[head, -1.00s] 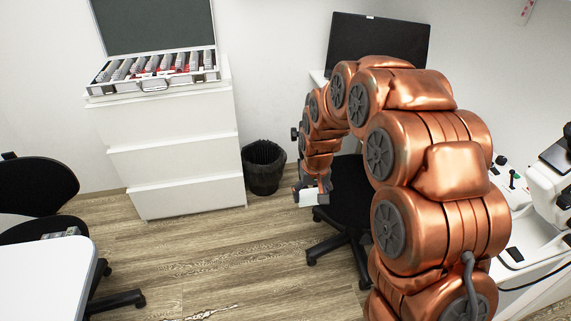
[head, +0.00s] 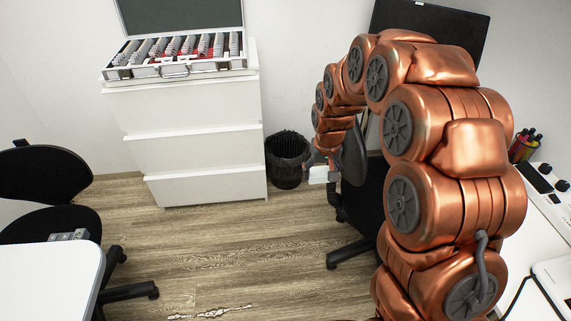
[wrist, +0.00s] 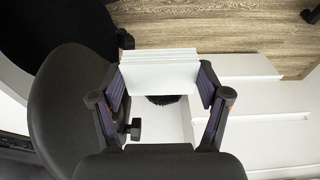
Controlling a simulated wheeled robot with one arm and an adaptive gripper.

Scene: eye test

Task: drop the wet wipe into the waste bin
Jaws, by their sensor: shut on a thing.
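The wet wipe (wrist: 160,72) is a white, flat-faced piece held between the two fingers of my gripper (wrist: 160,88) in the wrist view. In the head view it is a small white patch (head: 319,175) at the end of my arm, at my gripper (head: 321,169). The waste bin (head: 287,172) is black and stands on the floor beside the white drawers. My gripper appears just right of the bin in the head view, held in the air. In the wrist view a dark part, likely the bin (wrist: 166,99), shows behind the wipe, mostly hidden.
White drawers (head: 205,150) stand left of the bin, with an open case (head: 172,68) on top. A black office chair (head: 365,205) is close to my gripper. Another chair (head: 50,175) and a white table (head: 45,275) are at left. A white desk (head: 535,210) is at right.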

